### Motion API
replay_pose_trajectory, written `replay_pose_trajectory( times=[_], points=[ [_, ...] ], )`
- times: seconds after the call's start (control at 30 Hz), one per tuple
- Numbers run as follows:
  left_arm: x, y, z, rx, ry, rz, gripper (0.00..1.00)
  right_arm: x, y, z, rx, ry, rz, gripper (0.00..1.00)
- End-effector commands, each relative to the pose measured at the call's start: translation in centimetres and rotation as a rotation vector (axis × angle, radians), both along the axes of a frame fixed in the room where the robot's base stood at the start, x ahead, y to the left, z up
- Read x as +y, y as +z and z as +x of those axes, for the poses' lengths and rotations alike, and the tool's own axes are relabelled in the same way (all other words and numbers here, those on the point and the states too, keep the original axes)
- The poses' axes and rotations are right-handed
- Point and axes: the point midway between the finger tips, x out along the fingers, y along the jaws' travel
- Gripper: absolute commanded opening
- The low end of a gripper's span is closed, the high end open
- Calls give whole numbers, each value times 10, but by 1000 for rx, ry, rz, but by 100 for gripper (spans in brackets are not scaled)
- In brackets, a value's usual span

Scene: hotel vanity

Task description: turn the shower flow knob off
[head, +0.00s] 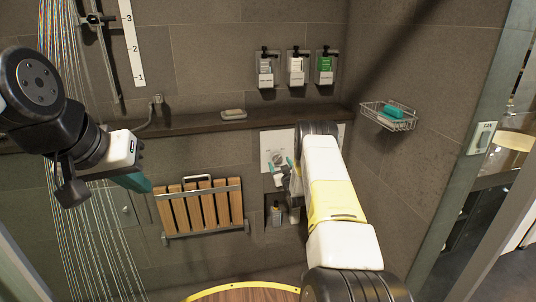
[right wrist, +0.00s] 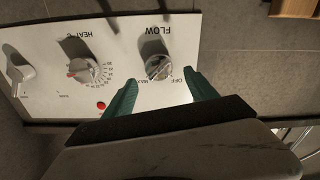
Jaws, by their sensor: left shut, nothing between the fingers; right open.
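The flow knob (right wrist: 158,67) is a round metallic knob on a white control panel (right wrist: 125,30), seen upside down in the right wrist view. OFF is printed to its right and MAX to its lower left. In the head view the panel (head: 267,139) is on the back wall, partly hidden by my right arm. My right gripper (right wrist: 162,82) is open, its teal fingers pointing at the flow knob, one on each side in the picture. Contact cannot be told. In the head view it is at the panel (head: 280,172). My left gripper (head: 140,184) is shut and empty, away at the left.
The heat knob (right wrist: 82,70), a lever handle (right wrist: 18,75) and a red dot (right wrist: 101,105) share the panel. Water streams run down at the left. A slatted wooden seat (head: 200,205), ledge (head: 205,122), soap dispensers (head: 296,68) and wire basket (head: 388,118) are on the walls.

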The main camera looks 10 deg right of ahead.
Motion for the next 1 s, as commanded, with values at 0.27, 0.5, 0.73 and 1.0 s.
replay_pose_trajectory(
  times=[0.27,0.5,0.73,1.0],
  points=[
    [0,0,0,0,0,0,0,1,-1,36,1,0,0,66],
    [0,0,0,0,0,0,0,1,-1,41,3,-1,1,66],
    [0,0,0,0,0,0,0,1,0,41,3,-1,1,45],
    [0,0,0,0,0,0,0,1,0,41,2,0,0,4]
  ],
)
